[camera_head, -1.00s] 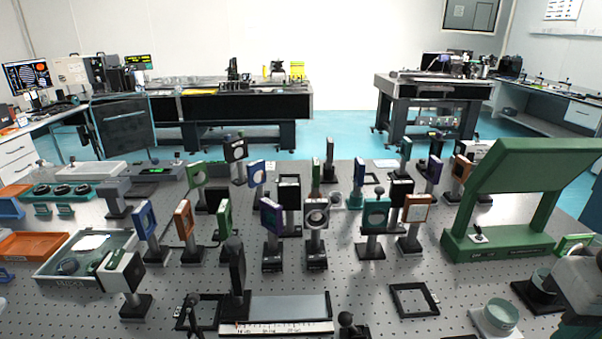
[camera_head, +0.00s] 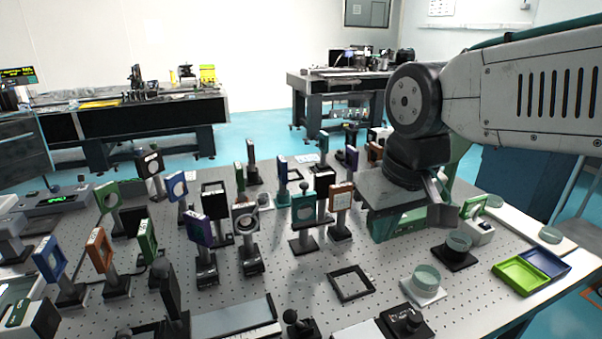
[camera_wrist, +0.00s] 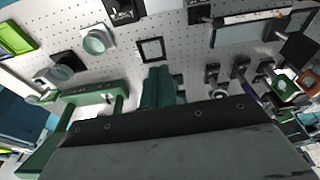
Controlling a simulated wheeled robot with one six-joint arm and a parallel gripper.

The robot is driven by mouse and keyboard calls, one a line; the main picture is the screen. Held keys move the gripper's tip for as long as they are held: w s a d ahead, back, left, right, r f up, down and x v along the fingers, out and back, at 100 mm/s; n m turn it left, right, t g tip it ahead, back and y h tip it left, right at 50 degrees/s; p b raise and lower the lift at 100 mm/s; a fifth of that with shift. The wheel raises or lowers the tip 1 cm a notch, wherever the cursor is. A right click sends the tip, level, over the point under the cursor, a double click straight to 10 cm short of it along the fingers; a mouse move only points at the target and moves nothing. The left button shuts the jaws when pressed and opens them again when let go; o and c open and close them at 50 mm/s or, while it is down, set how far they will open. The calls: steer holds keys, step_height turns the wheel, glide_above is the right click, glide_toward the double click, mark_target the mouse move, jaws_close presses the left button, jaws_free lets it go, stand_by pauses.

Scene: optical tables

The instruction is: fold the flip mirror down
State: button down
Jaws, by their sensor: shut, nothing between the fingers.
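Several upright optic mounts stand on posts on the perforated table; I cannot tell for certain which is the flip mirror. Among them are a teal mount (camera_head: 305,212), a brown-framed one (camera_head: 341,196), a purple one (camera_head: 199,229) and a dark one with a round opening (camera_head: 245,222). My gripper (camera_head: 380,226) hangs right of the brown-framed mount, above the table, and is partly hidden by my wrist. In the wrist view its teal fingers (camera_wrist: 158,74) are together, with nothing between them. The mounts are to their right there.
A large green stand (camera_wrist: 88,98) is close by my gripper, mostly hidden behind my arm in the head view. An empty black frame (camera_head: 350,283) lies flat nearby. Round glass pieces (camera_head: 425,285) sit at the right. Green (camera_head: 522,275) and blue trays lie near the table edge.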

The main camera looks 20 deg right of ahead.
steer(key=w+a+r+t, duration=0.1)
steer(key=w+r+t, duration=0.1)
steer(key=w, duration=1.1)
steer(key=w+a+r+n+t, duration=0.1)
steer(key=w+r+t, duration=0.1)
steer(key=w, duration=1.2)
steer(key=shift+w+a+r+t+y, duration=0.25)
steer(key=shift+a+r+t+y, duration=0.05)
steer(key=shift+r+t, duration=0.1)
glide_above(304, 202)
steer(key=w, duration=0.2)
steer(key=shift+d+f, duration=0.1)
steer(key=shift+f, duration=4.55)
steer(key=shift+d, duration=0.15)
